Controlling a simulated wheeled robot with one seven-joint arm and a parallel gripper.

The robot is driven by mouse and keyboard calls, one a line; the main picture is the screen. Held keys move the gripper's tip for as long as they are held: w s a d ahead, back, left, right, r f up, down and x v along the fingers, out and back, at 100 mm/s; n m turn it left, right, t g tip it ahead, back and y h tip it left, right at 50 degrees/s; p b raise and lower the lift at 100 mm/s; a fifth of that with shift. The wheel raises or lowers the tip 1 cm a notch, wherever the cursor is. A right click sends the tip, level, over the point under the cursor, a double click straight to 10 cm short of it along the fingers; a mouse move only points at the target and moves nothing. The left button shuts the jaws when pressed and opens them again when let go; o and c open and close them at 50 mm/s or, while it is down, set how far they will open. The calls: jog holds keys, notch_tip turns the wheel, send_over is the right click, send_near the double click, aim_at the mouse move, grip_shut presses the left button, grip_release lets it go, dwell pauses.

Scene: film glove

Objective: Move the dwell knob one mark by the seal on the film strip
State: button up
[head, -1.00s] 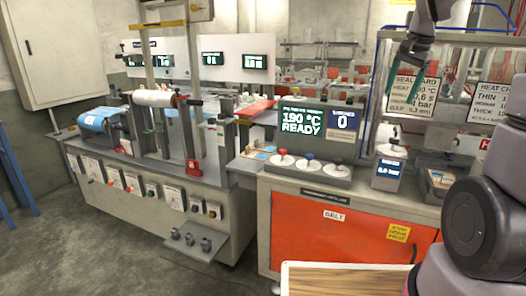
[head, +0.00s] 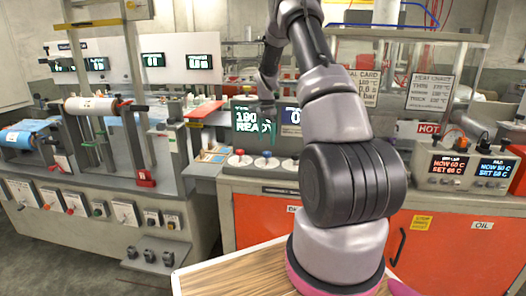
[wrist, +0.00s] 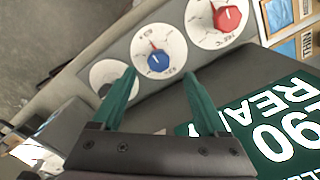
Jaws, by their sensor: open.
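Three round white dials sit in a row on the grey control panel. In the wrist view they carry a red knob (wrist: 228,18), a blue knob (wrist: 158,61) and a dark knob (wrist: 104,90). The head view also shows the red knob (head: 239,152) and blue knob (head: 267,154). Their small lettering is not clear, so I cannot tell which is dwell. My gripper (wrist: 159,74) is open and empty, its green fingers either side of the blue knob in the picture, apparently above it. The left finger partly covers the dark knob's dial. I cannot make out a seal on film.
A screen (head: 250,119) reading 190 and READY stands behind the dials, partly covered by my arm. Cards with blue patches (head: 214,154) lie left of the dials. A film roll machine (head: 92,106) stands at left. Twin heater displays (head: 447,166) and a HOT sign (head: 429,128) are at right.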

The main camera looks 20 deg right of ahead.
aim_at(267, 152)
notch_tip(267, 152, down, 6)
jog(key=shift+d+f, duration=0.1)
jog(key=shift+d, duration=0.05)
grip_shut()
dwell(0.3)
jog(key=shift+n, duration=0.4)
jog(key=n, duration=1.1)
dwell(0.4)
